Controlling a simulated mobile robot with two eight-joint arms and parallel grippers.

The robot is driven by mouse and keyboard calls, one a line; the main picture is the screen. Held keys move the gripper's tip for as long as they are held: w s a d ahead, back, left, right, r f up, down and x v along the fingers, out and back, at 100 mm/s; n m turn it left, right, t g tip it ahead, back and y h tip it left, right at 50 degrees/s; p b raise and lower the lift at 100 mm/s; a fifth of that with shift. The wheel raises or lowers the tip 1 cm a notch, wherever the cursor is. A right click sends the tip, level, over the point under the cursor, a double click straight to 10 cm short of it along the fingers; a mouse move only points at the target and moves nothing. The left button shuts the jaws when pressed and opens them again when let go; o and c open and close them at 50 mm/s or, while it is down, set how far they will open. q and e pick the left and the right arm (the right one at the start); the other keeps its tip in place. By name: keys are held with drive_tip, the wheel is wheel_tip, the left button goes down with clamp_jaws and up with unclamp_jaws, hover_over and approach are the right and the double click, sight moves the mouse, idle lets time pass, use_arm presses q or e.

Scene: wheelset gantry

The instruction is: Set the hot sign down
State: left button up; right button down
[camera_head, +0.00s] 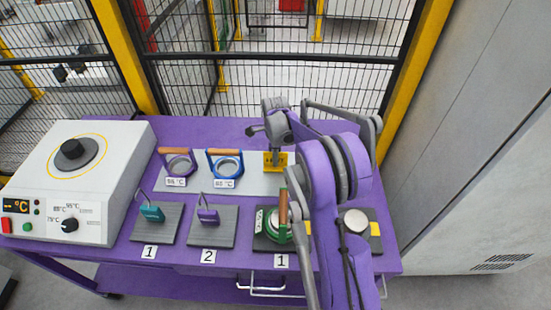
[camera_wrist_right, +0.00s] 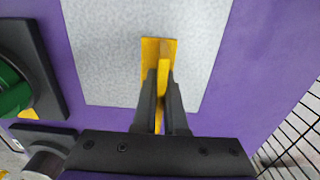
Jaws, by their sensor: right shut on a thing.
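The hot sign (camera_head: 276,161) is a small yellow sign with dark lettering, at the right end of the pale grey plate (camera_head: 248,184). My right gripper (camera_head: 274,146) is above it and shut on its upper part. In the right wrist view the sign (camera_wrist_right: 164,60) shows edge-on between the dark fingertips (camera_wrist_right: 161,88), over the pale plate (camera_wrist_right: 110,60). I cannot tell whether its base touches the plate. My left gripper is not in view.
A white heater box (camera_head: 75,185) is at the left. A mesh fence (camera_head: 270,70) is behind the purple table.

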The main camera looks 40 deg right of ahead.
drive_tip(key=shift+f, duration=0.2)
drive_tip(key=c, duration=1)
unclamp_jaws()
drive_tip(key=shift+r, duration=0.15)
wheel_tip(320, 180, up, 12)
drive_tip(key=shift+f, duration=0.1)
drive_tip(key=shift+a+r, duration=0.15)
drive_tip(key=shift+r, duration=0.1)
drive_tip(key=s+a+r+n+t, duration=0.2)
drive_tip(key=s+a+n+t, duration=0.2)
drive_tip(key=s+a+n, duration=1.25)
drive_tip(key=s+a+f+n, duration=0.1)
drive_tip(key=s+a+n, duration=0.1)
drive_tip(key=n, duration=0.1)
drive_tip(key=s+a+f+n+t, duration=0.1)
drive_tip(key=s+a+f+n, duration=0.1)
drive_tip(key=n, duration=0.1)
drive_tip(key=s+a+f+n, duration=0.2)
drive_tip(key=s+n, duration=0.1)
drive_tip(key=shift+a+n+t, duration=0.2)
drive_tip(key=shift+n+t, duration=0.05)
drive_tip(key=shift+t, duration=0.05)
